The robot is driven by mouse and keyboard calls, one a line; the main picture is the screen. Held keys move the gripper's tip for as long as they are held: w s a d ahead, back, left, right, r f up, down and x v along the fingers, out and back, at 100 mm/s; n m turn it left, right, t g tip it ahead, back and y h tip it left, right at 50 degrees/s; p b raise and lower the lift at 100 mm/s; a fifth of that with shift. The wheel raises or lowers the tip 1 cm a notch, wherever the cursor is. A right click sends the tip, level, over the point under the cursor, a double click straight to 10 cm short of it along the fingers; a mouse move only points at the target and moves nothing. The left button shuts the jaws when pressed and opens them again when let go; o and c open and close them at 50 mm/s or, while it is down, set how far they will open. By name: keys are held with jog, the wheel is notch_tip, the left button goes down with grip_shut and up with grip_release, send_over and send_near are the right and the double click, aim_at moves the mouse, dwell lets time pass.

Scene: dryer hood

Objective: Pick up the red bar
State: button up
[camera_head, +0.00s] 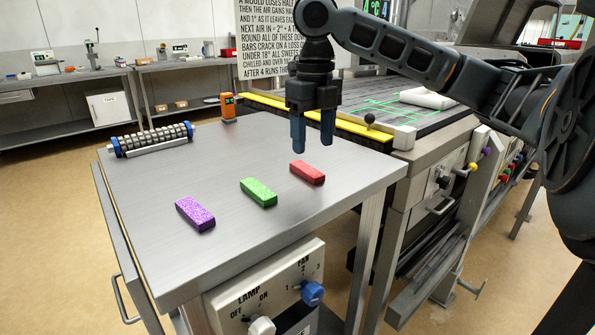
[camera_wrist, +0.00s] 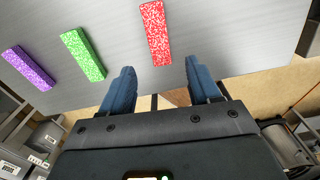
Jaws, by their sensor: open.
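The red bar (camera_head: 307,172) lies on the metal table (camera_head: 150,225), toward its right side in the head view. In the wrist view the red bar (camera_wrist: 156,33) is at the top middle, ahead of the gap between my fingertips. My gripper (camera_head: 312,147) is open and empty, pointing down, above the table close to the red bar. Its two blue fingers also show in the wrist view (camera_wrist: 160,75), with the bar apart from them. Nothing hides the red bar in either view.
A green bar (camera_head: 258,192) and a purple bar (camera_head: 195,214) lie to the left of the red bar. A roller (camera_head: 152,139) and an orange device (camera_head: 228,105) stand at the table's back. A yellow-edged conveyor machine (camera_head: 345,125) adjoins the table behind my gripper.

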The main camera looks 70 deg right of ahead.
aim_at(311, 171)
jog(key=f, duration=0.6)
jog(key=shift+w+d+f, duration=0.15)
jog(key=shift+w+f, duration=0.05)
jog(key=shift+c, duration=0.4)
jog(key=c, duration=1.1)
